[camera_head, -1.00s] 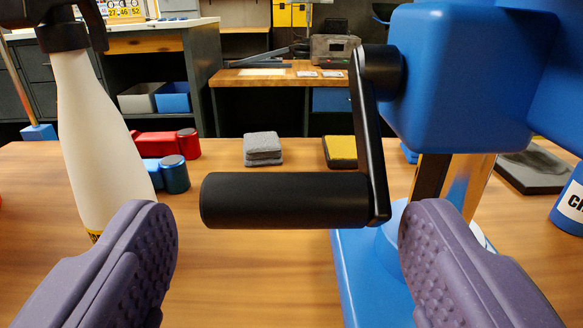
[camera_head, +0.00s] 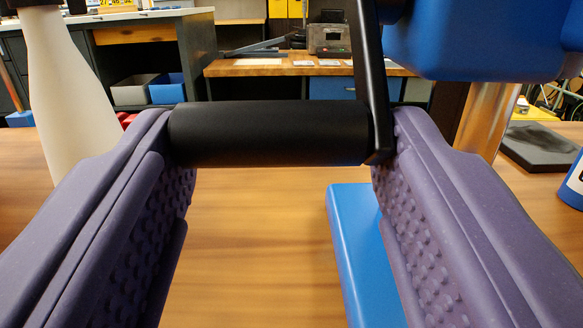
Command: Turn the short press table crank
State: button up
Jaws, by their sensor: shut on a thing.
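The blue press (camera_head: 480,40) stands at the right, with its blue base (camera_head: 355,250) on the table and a metal column (camera_head: 487,120) between. The black crank arm (camera_head: 368,75) hangs down from the press's left side. Its black cylindrical handle (camera_head: 265,110) points left from the arm's lower end, roughly level. My gripper (camera_head: 283,136), with two purple textured fingers, is shut on the handle lengthwise: the left finger is at its free end, the right finger at the crank arm end. The crank's pivot is out of frame at the top.
A white bottle (camera_head: 65,90) stands close at the left, beside my left finger. A dark flat pad (camera_head: 540,150) and a blue container (camera_head: 573,185) are at the right. The wooden tabletop (camera_head: 255,250) below the handle is clear.

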jog(key=shift+w+a+f+t+b, duration=0.2)
jog(key=shift+w+f+t+b, duration=0.3)
jog(key=shift+b, duration=0.55)
jog(key=shift+s+r, duration=0.2)
jog(key=o, duration=0.9)
jog(key=shift+a, duration=0.15)
jog(key=shift+o, duration=0.2)
jog(key=shift+s+d, duration=0.1)
jog(key=shift+d, duration=0.1)
